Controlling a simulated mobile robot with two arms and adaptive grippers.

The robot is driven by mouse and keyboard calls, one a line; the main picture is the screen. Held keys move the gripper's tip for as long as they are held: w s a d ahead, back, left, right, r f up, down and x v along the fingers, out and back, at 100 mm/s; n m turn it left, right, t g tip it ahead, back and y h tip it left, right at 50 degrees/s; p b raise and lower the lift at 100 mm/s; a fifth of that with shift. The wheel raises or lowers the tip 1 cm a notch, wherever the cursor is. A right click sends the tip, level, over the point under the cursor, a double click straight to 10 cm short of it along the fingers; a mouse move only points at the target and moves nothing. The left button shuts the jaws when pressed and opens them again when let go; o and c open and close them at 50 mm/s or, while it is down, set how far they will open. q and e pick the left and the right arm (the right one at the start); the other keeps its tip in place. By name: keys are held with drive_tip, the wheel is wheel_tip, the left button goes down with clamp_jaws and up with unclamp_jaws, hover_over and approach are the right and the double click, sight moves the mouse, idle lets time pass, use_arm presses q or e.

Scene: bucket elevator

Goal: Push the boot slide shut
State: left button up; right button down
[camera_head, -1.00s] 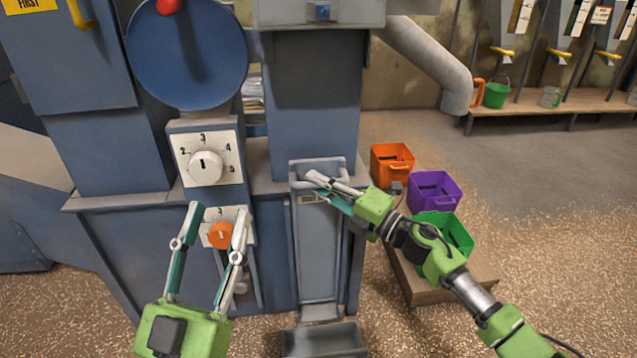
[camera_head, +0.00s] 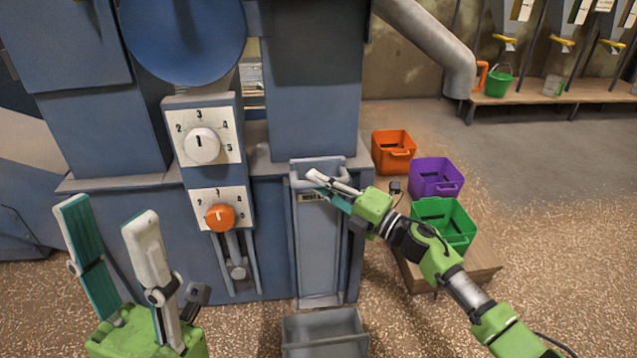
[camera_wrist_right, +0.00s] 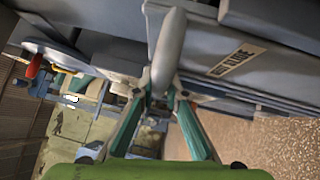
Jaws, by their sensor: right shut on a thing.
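The boot slide (camera_head: 318,255) is a tall grey plate in upright rails on the front of the blue machine. Its bar handle (camera_wrist_right: 168,50) is at the top, and its label (camera_wrist_right: 236,60) shows in the right wrist view. My right gripper (camera_head: 328,187) is shut on this handle; its fingertips meet around the bar in the right wrist view (camera_wrist_right: 160,98). The slide's lower end is near the bottom of the rails. My left gripper (camera_head: 105,215) is open and empty, its fingers pointing up, left of the slide.
A grey open tray (camera_head: 325,333) stands on the floor below the slide. A white dial (camera_head: 202,146) and an orange knob (camera_head: 220,217) are on the panel to the left. Orange (camera_head: 393,152), purple (camera_head: 436,178) and green (camera_head: 444,222) bins stand on a low platform to the right.

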drive_tip(key=shift+s+f, duration=0.1)
drive_tip(key=shift+f, duration=0.3)
drive_tip(key=c, duration=2)
unclamp_jaws()
drive_tip(key=shift+r, duration=0.1)
drive_tip(key=shift+d, duration=0.1)
drive_tip(key=v, duration=1.2)
